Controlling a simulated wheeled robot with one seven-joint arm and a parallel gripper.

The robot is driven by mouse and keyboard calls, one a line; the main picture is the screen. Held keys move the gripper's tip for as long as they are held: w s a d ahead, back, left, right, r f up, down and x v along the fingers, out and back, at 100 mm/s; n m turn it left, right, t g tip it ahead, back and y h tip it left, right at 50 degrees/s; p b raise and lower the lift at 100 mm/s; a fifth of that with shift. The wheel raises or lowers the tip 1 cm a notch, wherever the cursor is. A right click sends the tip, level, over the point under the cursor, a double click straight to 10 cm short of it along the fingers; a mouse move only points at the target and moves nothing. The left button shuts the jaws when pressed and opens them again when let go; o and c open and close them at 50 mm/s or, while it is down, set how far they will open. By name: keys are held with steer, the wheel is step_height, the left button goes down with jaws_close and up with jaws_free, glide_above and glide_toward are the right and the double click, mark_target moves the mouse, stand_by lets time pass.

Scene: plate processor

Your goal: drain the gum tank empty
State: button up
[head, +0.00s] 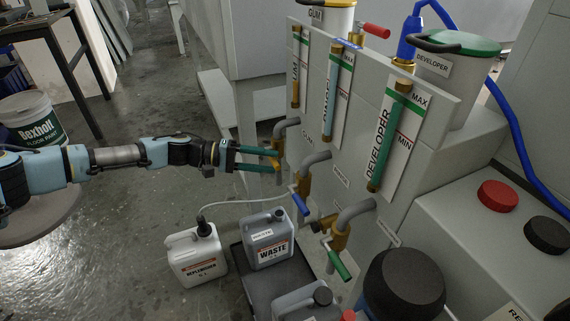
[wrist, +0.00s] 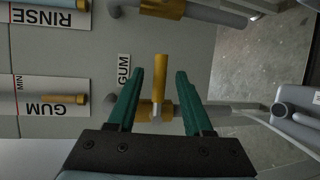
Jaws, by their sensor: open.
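The gum tank (head: 325,20), white with a yellow lid, shows partly at the top of the head view. Below it is the gum gauge (head: 297,70), also in the wrist view (wrist: 50,97). The gum drain valve has a yellow handle (wrist: 162,68) on a brass body; in the wrist view the handle points up from the body. My gripper (head: 275,161) is open in front of this valve. In the wrist view its green fingers stand on either side of the handle, with visible gaps. The valve is partly hidden by the fingers in the head view.
The blue-handled valve (head: 299,200) and green-handled valve (head: 339,264) are to the right. A waste jug (head: 270,248) stands in a dark tray (head: 247,284) below. A white replenisher jug (head: 196,262) with a hose stands left of it. Open floor lies left.

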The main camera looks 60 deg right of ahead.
steer(key=shift+x, duration=2.6)
jaws_close()
